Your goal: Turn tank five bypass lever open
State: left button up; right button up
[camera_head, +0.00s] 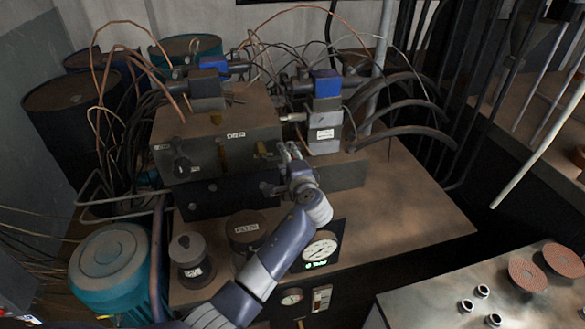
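A dark manifold block (205,120) stands on the bench behind the gauges. A brass-coloured fitting (262,150) sticks out of its front face near the right end, and another (221,152) is at mid-face. Which part is the tank five bypass lever is not clear, as the labels are too small to read. My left gripper (288,151) is just right of the right brass fitting, in front of the block's right end. Contact cannot be made out. The fingers are small and partly hidden by the wrist, so their opening is unclear. My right gripper is not in view.
A valve with a blue top (327,84) stands right of the block, with hoses behind. A teal motor (111,262) is at the left. A table (425,300) at lower right holds flap discs (528,275).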

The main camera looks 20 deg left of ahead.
pick_arm(q)
jog(key=v, duration=1.1)
